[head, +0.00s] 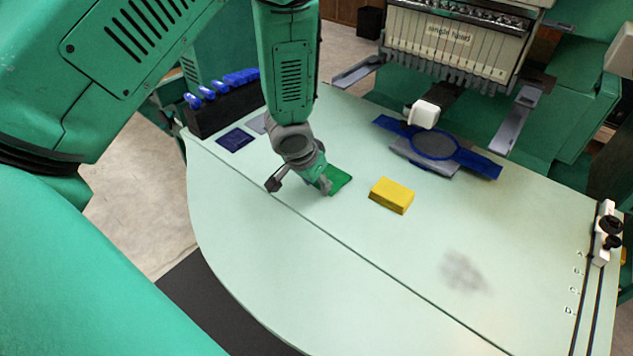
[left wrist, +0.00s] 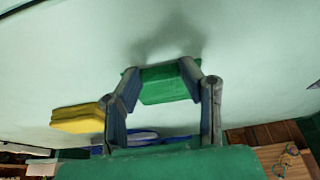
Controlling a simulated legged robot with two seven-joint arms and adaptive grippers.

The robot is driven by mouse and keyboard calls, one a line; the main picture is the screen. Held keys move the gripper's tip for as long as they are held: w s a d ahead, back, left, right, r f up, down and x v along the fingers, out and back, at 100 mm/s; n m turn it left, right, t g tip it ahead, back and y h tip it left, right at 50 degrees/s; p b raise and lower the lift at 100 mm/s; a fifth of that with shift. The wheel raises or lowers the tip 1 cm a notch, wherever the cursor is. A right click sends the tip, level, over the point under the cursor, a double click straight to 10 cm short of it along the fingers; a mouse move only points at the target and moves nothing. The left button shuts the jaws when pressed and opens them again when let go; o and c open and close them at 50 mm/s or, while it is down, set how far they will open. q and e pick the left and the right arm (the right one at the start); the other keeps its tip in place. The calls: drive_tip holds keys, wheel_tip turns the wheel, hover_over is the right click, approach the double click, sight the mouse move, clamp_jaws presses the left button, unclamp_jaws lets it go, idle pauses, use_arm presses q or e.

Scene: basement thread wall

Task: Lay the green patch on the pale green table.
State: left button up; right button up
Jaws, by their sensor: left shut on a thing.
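The green patch (head: 340,180) is a small flat rectangle over the pale green table (head: 290,260), left of the yellow block. My left gripper (head: 298,185) points down and is shut on the patch. In the left wrist view the patch (left wrist: 165,85) sits between the two fingertips (left wrist: 162,82), with a soft shadow on the table beyond it. In the head view the fingers hide part of the patch. I cannot tell whether the patch touches the table. My right gripper is not in view.
A yellow block (head: 391,195) lies close to the right of the patch. A blue hoop (head: 435,145) lies under the embroidery machine head (head: 455,45). A dark blue patch (head: 235,140) and a black rack with blue-topped items (head: 225,112) are at the back left. The table's front is clear.

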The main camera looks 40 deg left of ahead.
use_arm(q)
drive_tip(key=shift+f, duration=0.25)
drive_tip(key=o, duration=0.7)
drive_tip(key=shift+o, duration=0.2)
drive_tip(key=shift+a, duration=0.2)
drive_tip(key=shift+r, duration=0.25)
drive_tip(key=p+v, duration=0.2)
drive_tip(key=v, duration=1)
drive_tip(key=shift+p, duration=0.3)
